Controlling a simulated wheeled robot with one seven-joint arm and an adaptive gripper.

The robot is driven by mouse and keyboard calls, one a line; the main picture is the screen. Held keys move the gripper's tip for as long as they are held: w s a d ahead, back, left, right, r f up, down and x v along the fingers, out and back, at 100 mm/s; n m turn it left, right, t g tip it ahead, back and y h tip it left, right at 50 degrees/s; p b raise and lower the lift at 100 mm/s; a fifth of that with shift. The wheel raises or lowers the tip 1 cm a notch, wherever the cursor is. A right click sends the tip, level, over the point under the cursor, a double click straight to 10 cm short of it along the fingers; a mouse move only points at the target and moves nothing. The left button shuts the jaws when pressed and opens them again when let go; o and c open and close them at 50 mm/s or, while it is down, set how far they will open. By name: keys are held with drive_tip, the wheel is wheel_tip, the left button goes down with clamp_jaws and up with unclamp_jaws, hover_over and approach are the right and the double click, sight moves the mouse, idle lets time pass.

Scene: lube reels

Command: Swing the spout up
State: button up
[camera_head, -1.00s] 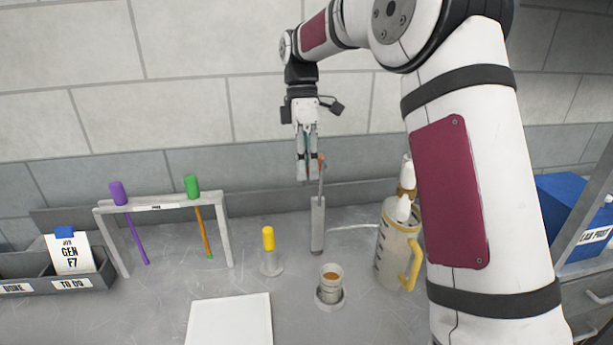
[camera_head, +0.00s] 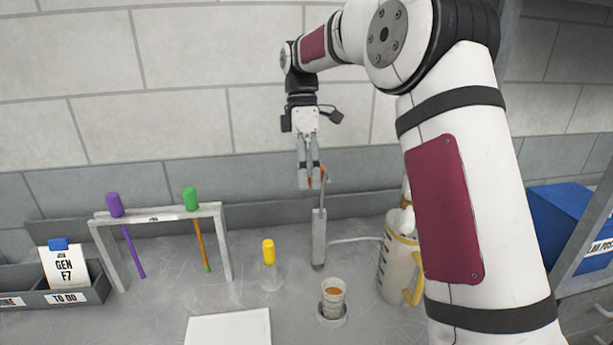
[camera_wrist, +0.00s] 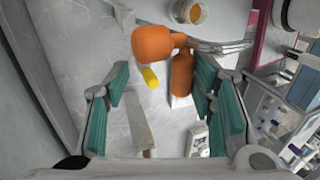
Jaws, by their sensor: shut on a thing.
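A slim grey post (camera_head: 319,238) stands upright on the bench in the head view. At its top is the spout (camera_head: 324,186), a thin metal arm with orange parts, pointing upward. My gripper (camera_head: 309,186) points down just left of the spout's top, shut on its orange grip. In the wrist view my gripper (camera_wrist: 155,85) shows teal pads on both sides. The spout's orange grip (camera_wrist: 182,75) is close to the right pad, beside an orange rounded knob (camera_wrist: 152,43) and the metal tube (camera_wrist: 222,46). The exact contact is hard to see.
A cup of amber liquid (camera_head: 333,296) stands on a small base before the post. A jug (camera_head: 397,270) with a yellow handle is at right, partly behind my arm. A yellow-capped piece (camera_head: 268,255) and a rack (camera_head: 160,216) stand at left. A white board (camera_head: 228,328) lies in front.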

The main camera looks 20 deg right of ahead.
drive_tip(key=shift+w+r, duration=0.1)
drive_tip(key=shift+r, duration=0.05)
drive_tip(key=v, duration=0.7)
drive_tip(key=shift+r, duration=0.2)
idle(0.5)
